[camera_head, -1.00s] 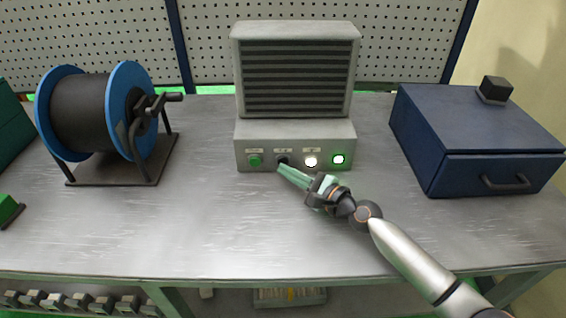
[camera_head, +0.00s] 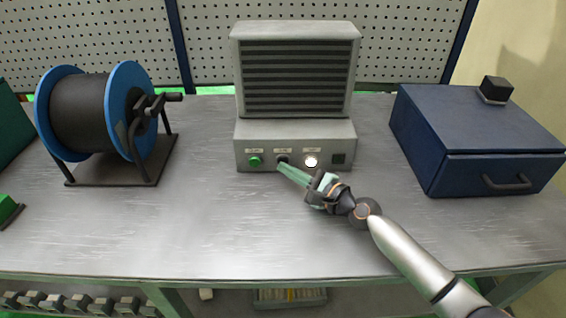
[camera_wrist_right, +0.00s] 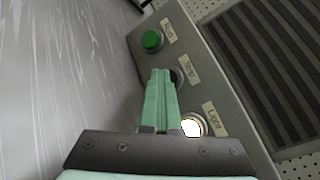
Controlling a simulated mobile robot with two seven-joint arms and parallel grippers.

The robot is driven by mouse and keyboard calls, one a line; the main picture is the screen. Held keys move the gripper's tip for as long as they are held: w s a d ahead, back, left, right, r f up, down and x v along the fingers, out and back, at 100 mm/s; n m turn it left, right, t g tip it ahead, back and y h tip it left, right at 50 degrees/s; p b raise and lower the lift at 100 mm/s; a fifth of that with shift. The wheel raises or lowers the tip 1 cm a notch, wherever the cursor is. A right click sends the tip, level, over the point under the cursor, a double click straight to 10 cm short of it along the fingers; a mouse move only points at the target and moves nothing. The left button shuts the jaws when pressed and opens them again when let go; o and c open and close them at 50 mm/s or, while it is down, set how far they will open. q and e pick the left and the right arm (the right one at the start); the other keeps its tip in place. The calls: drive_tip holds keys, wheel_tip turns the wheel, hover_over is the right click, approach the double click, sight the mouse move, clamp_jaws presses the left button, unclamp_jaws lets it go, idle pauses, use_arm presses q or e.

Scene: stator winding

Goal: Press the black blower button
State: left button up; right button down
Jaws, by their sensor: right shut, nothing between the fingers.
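The grey blower (camera_head: 295,100) stands at the back middle of the table, with a row of controls on its front panel. The black button (camera_head: 283,160) is between the green button (camera_head: 254,161) and the lit white button (camera_head: 311,161). My right gripper (camera_head: 281,167) is shut and empty, its green fingertips at the black button. In the right wrist view the fingertips (camera_wrist_right: 161,72) cover part of the black button (camera_wrist_right: 177,76) labelled "Stop"; whether they touch is hard to tell. The square indicator (camera_head: 338,159) at the panel's right is dark. My left gripper is not in view.
A black spool with blue flanges (camera_head: 130,105) stands on the left. A dark blue box (camera_head: 470,135) with a handle is on the right. A green object (camera_head: 8,209) is at the left edge. The front middle of the table (camera_head: 190,225) is clear.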

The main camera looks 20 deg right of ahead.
drive_tip(key=shift+s, duration=0.1)
drive_tip(key=shift+s+a+p, duration=0.15)
drive_tip(key=shift+s+p, duration=0.25)
drive_tip(key=shift+s, duration=0.3)
drive_tip(key=shift+s+a+p, duration=0.15)
drive_tip(key=shift+s+p, duration=0.15)
drive_tip(key=shift+s, duration=0.15)
drive_tip(key=s, duration=0.1)
drive_tip(key=s+a+p, duration=0.1)
drive_tip(key=s, duration=0.1)
drive_tip(key=shift+s, duration=0.45)
idle(0.3)
